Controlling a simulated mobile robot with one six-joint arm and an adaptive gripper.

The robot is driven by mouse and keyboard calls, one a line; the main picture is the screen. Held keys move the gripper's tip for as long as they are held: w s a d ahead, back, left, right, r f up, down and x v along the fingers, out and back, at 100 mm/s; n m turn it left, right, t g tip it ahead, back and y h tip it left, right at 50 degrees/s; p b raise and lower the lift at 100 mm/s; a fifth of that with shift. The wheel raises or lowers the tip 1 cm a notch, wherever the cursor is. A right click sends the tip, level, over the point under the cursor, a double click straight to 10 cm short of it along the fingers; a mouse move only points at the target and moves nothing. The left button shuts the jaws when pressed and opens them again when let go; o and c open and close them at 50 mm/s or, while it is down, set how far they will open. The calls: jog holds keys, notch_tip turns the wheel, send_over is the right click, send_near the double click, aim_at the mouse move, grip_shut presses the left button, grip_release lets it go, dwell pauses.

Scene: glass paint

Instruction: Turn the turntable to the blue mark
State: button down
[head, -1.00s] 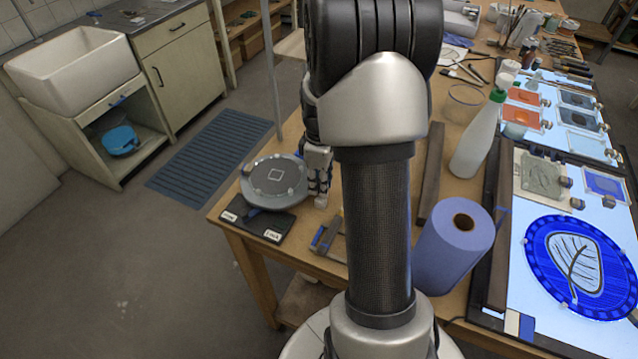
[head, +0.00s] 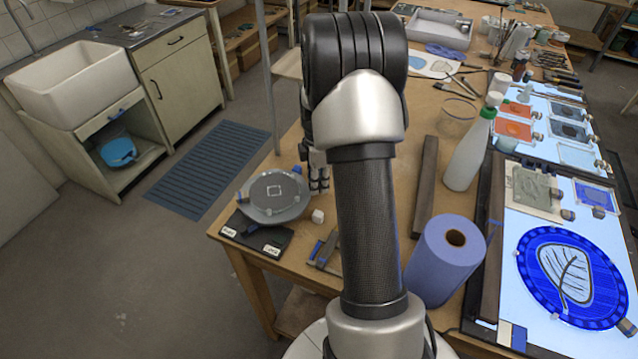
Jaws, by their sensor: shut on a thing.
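The turntable (head: 273,196) is a round grey disc with a pale square outline at its middle. It stands at the table's near left corner, on a dark base plate (head: 252,243) with two small white labels, too small to read. My gripper (head: 317,181) is at the disc's right edge, partly behind my arm. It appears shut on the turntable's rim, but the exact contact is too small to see.
A blue paper roll (head: 445,262), a white bottle with a green cap (head: 470,155) and a dark wooden bar (head: 424,180) stand or lie to the right. Lit glass panels (head: 520,275) are farther right.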

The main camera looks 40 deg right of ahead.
jog(key=shift+w+d+n+p, duration=0.3)
jog(key=shift+w+d+n, duration=0.1)
jog(key=shift+w+n, duration=0.4)
jog(key=c, duration=1.5)
grip_release()
notch_tip(320, 180, up, 12)
jog(key=shift+c, duration=0.4)
